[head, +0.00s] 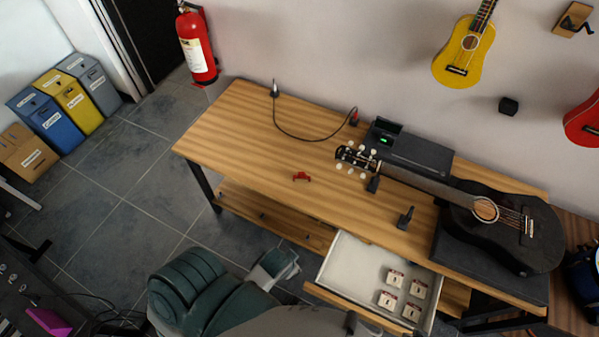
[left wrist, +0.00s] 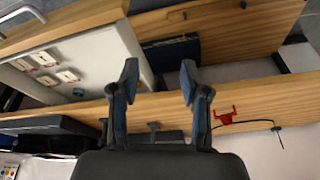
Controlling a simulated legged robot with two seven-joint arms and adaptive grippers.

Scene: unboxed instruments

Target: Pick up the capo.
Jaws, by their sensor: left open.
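The red capo (head: 302,177) lies on the wooden table top (head: 240,120), left of the guitar's head and near the front edge. It also shows in the left wrist view (left wrist: 228,115), to the right of the fingers. My left gripper (left wrist: 157,82) is open, with nothing between its two blue-and-black fingers. It is apart from the capo. I cannot make out its fingertips in the head view. My right gripper is in neither view.
A black guitar (head: 510,222) rests at the table's right, its neck reaching left. An open drawer (head: 352,262) with several small labelled blocks juts out in front. A cable (head: 300,138) lies behind the capo. A small black stand (head: 405,218) is right of it.

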